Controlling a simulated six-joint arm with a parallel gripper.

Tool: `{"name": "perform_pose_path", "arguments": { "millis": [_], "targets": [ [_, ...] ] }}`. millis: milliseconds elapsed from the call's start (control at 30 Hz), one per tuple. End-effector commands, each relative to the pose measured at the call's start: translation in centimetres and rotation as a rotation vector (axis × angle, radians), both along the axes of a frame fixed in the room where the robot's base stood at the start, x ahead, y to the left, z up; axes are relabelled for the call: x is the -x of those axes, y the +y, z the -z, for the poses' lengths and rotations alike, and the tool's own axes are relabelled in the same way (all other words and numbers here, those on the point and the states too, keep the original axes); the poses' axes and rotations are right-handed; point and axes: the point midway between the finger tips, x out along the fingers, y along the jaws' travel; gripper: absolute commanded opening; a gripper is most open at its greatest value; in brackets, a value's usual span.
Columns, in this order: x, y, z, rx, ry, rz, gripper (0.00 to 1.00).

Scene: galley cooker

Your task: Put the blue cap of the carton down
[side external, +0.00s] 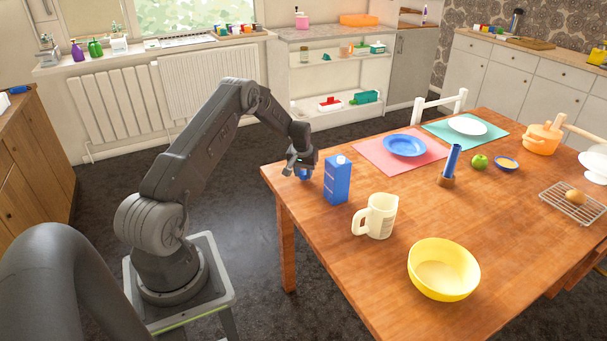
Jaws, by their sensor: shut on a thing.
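A blue carton (337,182) stands upright on the wooden table (310,214) near its left edge. A small pale spot shows on its top. My gripper (301,170) is just left of the carton and apart from it, pointing down over the table's left corner. It is shut on a small blue thing, the blue cap (304,175), which shows low between the fingers. The fingers hide part of the cap. I cannot tell whether the cap touches the table.
A cream jug (377,216) stands in front of the carton, and a yellow bowl (443,270) is nearer the front. A blue plate (405,145) on a pink mat (372,154) lies to the right. The table left of the jug is clear.

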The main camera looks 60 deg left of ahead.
Motion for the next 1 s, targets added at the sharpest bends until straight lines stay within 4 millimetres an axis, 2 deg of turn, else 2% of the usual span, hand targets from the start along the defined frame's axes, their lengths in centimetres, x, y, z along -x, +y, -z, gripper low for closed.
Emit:
{"name": "perform_pose_path", "arguments": {
  "millis": [67,433,467,700,1000],
  "targets": [
    [-0.01,0.04,0.77,0.000,-0.001,0.000,0.13],
    [0.01,0.04,1.19,0.000,-0.001,0.000,0.13],
    [0.01,0.04,1.17,0.000,-0.001,0.000,0.36],
    [0.01,0.04,1.14,0.000,-0.001,0.000,0.59],
    [-0.02,0.07,0.80,-0.001,-0.003,0.000,0.60]
  ]
}}
